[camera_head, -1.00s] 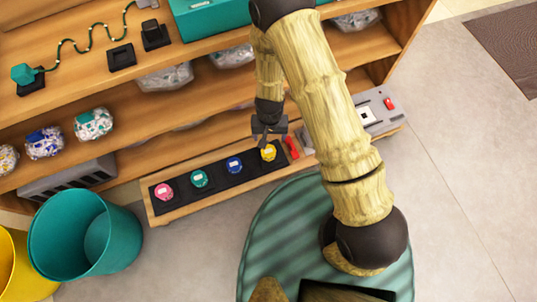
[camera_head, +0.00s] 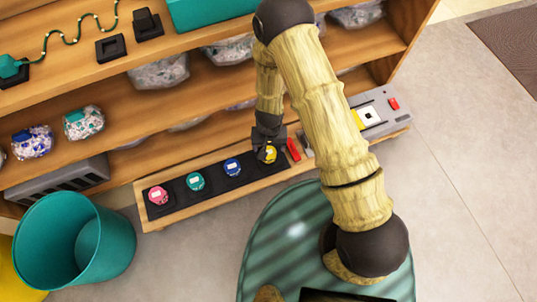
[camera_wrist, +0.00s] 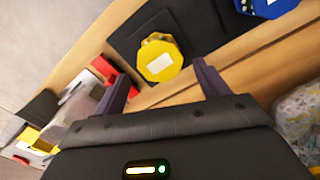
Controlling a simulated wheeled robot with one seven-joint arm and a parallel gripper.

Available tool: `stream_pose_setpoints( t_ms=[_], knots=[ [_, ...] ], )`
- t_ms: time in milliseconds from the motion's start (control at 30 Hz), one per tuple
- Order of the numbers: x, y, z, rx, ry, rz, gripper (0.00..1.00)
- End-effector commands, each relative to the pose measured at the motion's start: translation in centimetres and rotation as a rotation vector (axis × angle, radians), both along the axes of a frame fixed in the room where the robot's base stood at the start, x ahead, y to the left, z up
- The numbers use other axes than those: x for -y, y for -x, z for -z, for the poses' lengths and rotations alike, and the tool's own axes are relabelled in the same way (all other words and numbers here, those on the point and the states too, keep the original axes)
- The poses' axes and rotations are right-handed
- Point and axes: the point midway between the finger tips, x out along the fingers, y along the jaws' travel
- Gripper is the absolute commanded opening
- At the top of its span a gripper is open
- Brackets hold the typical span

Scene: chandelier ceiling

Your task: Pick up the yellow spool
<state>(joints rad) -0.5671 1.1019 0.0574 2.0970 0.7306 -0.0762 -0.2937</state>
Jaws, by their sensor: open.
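The yellow spool (camera_head: 270,154) sits at the right end of the row on the black strip of the low wooden shelf. It has a pale label on its top. In the wrist view the yellow spool (camera_wrist: 160,59) stands on a black base, just beyond and between my two fingertips. My gripper (camera_head: 267,146) is over the spool in the head view and partly hides it. In the wrist view my gripper (camera_wrist: 158,75) is open, with one finger to each side and nothing held.
A blue spool (camera_head: 232,167), a teal spool (camera_head: 195,182) and a pink spool (camera_head: 158,196) stand left of it. A red object (camera_head: 293,150) lies close on the right, before a grey device (camera_head: 385,108). A teal bin (camera_head: 115,250) stands at the lower left. Shelf boards rise behind.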

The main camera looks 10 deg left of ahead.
Motion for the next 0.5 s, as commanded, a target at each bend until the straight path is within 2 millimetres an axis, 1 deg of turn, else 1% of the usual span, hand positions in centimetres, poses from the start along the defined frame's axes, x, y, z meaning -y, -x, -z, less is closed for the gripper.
stream_pose_setpoints(
  t_ms=[33,300,400,500],
  knots=[
    [0.0,0.1,0.9,-0.001,0.000,0.001,0.74],
    [-0.1,0.6,3.8,0.000,0.001,0.001,0.74],
    [-0.1,0.6,4.6,0.000,0.000,0.001,0.74],
    [-0.2,0.6,4.7,0.000,0.000,0.001,0.74]
  ],
)
